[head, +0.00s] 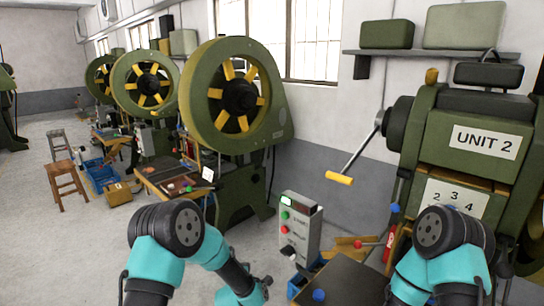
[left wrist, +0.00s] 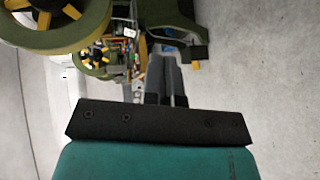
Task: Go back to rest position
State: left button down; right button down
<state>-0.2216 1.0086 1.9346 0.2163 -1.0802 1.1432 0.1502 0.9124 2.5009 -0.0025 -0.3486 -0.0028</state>
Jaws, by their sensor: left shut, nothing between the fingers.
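My left gripper (left wrist: 164,62) shows in the left wrist view as two dark grey fingers close together beyond a black mount. It is shut, with nothing between the fingers.
A grey control box (head: 299,232) with coloured buttons stands between my arms. A green machine marked UNIT 2 (head: 470,130) with a yellow-handled lever (head: 339,178) is at the right. Green flywheel presses (head: 240,95) and a wooden stool (head: 65,185) are left; bare floor (head: 55,255) lies front left.

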pick_arm(q)
jog(key=s+a+f+m+g, duration=0.4)
jog(key=s+f+m, duration=0.1)
jog(key=s, duration=0.6)
jog(key=s+a+f+m+g+h, duration=0.1)
jog(key=s+a+f+m+g, duration=0.3)
jog(key=s, duration=0.8)
jog(key=s+a+f+m+g+h, duration=0.1)
jog(key=s+a+f+m+g, duration=0.3)
jog(key=s, duration=0.8)
jog(key=shift+s+a+f+m+g, duration=0.25)
jog(key=shift+a+f+m+g, duration=0.15)
jog(key=shift+f+m+g, duration=0.5)
jog(key=shift+w, duration=0.15)
